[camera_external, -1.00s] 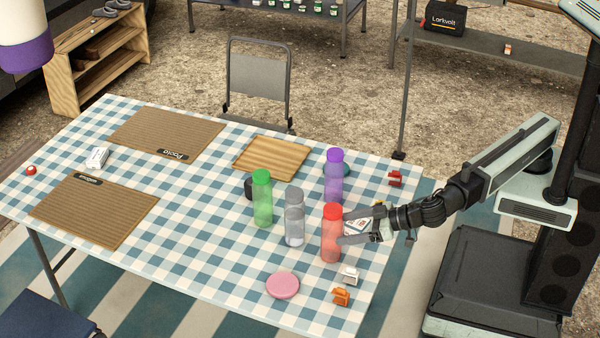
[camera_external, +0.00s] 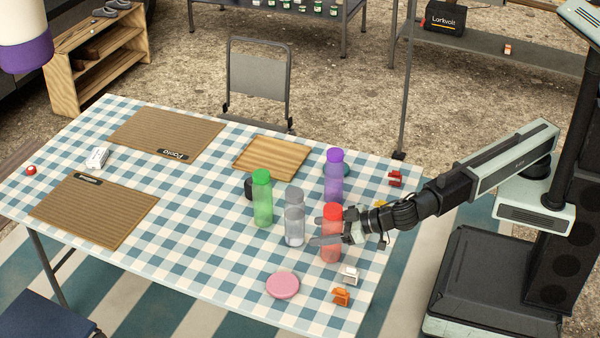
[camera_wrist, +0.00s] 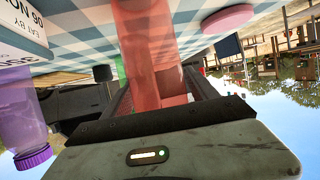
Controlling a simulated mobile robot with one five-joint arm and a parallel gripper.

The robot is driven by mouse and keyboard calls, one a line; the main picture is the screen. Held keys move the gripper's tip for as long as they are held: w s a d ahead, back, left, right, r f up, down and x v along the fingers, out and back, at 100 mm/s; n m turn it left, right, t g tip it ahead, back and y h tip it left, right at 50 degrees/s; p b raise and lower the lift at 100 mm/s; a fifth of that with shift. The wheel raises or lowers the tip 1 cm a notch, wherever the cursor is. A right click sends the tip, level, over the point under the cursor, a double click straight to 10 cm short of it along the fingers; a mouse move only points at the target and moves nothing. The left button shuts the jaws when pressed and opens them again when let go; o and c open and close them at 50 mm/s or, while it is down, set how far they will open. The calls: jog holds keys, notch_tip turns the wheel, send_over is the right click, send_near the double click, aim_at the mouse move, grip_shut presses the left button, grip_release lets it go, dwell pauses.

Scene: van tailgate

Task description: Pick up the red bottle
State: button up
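The red bottle (camera_external: 331,254) stands upright on the checked tablecloth near the table's right end. My gripper (camera_external: 317,229) reaches in from the right at the bottle's upper part. Its fingers lie on either side of the bottle, and their tips extend past it to the left. In the wrist view the red bottle (camera_wrist: 150,40) is between the two fingers of my gripper (camera_wrist: 160,88). The fingers look open around it; contact is not clear. Part of the bottle is hidden behind the near finger.
A grey clear bottle (camera_external: 294,222) stands close left of my fingertips. A green bottle (camera_external: 262,205) and a purple bottle (camera_external: 334,180) stand nearby. A pink disc (camera_external: 282,285), a white clip (camera_external: 350,276) and an orange clip (camera_external: 341,297) lie in front.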

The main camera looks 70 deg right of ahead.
jog(key=c, duration=1.1)
jog(key=shift+o, duration=0.2)
